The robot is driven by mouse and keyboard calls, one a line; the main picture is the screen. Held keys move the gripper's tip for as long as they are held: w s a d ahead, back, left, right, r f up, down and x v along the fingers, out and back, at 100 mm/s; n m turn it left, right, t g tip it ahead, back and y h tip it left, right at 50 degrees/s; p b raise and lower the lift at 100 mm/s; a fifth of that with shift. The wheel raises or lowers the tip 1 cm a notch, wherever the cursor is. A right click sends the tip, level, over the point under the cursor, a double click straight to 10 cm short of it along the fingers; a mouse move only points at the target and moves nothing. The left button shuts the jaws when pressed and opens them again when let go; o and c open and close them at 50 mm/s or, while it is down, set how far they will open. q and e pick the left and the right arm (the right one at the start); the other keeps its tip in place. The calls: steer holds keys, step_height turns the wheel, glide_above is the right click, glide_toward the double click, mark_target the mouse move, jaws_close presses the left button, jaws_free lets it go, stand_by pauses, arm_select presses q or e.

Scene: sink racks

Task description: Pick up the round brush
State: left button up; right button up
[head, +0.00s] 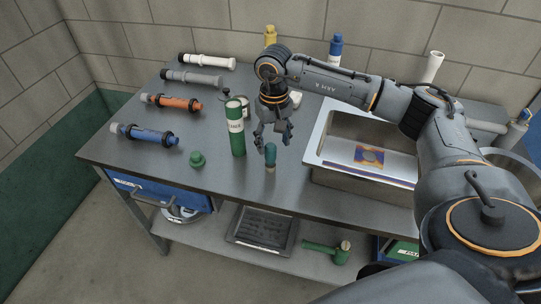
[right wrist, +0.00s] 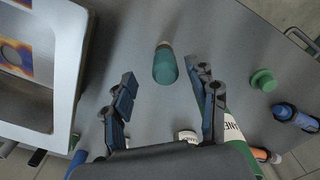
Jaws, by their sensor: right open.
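A small upright teal thing with a paler base, which looks like the round brush (head: 270,156), stands on the grey worktop left of the sink. It also shows in the right wrist view (right wrist: 165,66), between and just beyond the fingers. My right gripper (head: 273,138) points down with its fingers apart, above and slightly behind the brush in the head view. In the right wrist view the open gripper (right wrist: 160,72) has nothing between its pads. I cannot tell the exact height gap. My left gripper is not in view.
A tall green canister (head: 236,130) stands close to the left of the brush, with a green cap (head: 198,159) beyond it. The sink (head: 318,143) is to the right. Several tubes, including an orange one (head: 172,102) and a blue one (head: 145,134), lie at left.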

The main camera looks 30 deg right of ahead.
mark_target(271, 145)
steer(key=f, duration=0.1)
steer(key=f+p, duration=0.1)
steer(key=f, duration=0.1)
steer(key=f+p, duration=0.1)
steer(key=shift+w+a+f, duration=0.15)
steer(key=shift+w+f, duration=0.1)
steer(key=shift+w, duration=0.15)
steer(key=shift+f, duration=0.25)
jaws_close()
